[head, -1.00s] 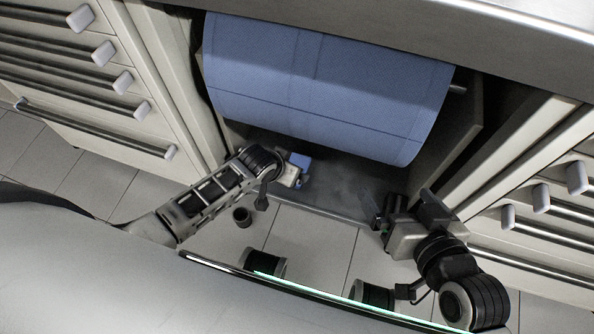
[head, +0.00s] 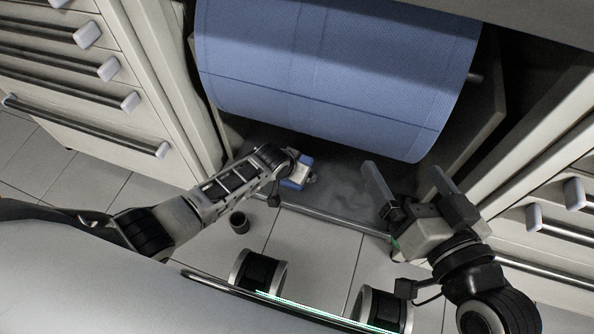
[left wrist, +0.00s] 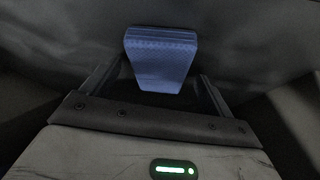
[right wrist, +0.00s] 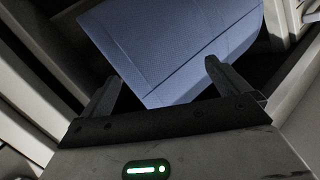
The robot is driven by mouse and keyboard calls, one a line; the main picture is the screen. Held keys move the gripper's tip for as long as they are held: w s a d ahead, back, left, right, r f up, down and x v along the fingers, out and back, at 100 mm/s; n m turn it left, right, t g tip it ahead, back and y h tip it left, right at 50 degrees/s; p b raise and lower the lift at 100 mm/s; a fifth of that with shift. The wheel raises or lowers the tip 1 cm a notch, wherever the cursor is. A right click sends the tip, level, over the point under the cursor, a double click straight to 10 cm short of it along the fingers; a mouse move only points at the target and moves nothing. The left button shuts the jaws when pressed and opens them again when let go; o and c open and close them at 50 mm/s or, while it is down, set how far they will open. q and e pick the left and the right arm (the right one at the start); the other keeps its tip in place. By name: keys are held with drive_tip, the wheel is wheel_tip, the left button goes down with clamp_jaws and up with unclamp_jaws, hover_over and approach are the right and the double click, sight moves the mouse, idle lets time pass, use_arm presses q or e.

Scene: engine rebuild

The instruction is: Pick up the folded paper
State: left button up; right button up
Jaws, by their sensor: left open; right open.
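The folded paper (left wrist: 161,58) is a small blue stack, seen in the left wrist view just ahead of and between the fingers of my left gripper (left wrist: 155,85). The gripper is open, and I cannot tell whether the fingers touch the paper. In the head view, my left gripper (head: 300,172) hides most of the folded paper (head: 291,184); only blue edges show on the dark shelf floor. My right gripper (head: 405,172) is open and empty, in front of the right side of the bay.
A large blue paper roll (head: 335,75) hangs on a rod above the shelf floor (head: 345,200); it also fills much of the right wrist view (right wrist: 175,45). Drawer cabinets flank the bay on the left (head: 85,75) and right (head: 560,218). A metal lip (head: 330,222) edges the shelf.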

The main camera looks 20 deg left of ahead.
use_arm(q)
drive_tip(key=c, duration=1.1)
drive_tip(key=shift+c, duration=0.2)
drive_tip(key=shift+r, duration=0.25)
drive_tip(key=r+p, duration=0.2)
drive_tip(key=r, duration=0.1)
drive_tip(key=shift+s+a+r+p, duration=0.1)
drive_tip(key=shift+a+r+p, duration=0.1)
drive_tip(key=shift+r+p, duration=0.15)
drive_tip(key=s+a+r+p, duration=0.7)
drive_tip(key=s+a+r, duration=0.1)
drive_tip(key=a, duration=0.2)
drive_tip(key=shift+s+a+r, duration=0.3)
drive_tip(key=shift+s+r, duration=0.05)
drive_tip(key=shift+r, duration=0.05)
use_arm(e)
drive_tip(key=s+d+f+g+h, duration=0.1)
drive_tip(key=d+f+g+h, duration=0.2)
drive_tip(key=f+g, duration=0.1)
drive_tip(key=shift+f+n, duration=0.3)
drive_tip(key=shift+f, duration=0.4)
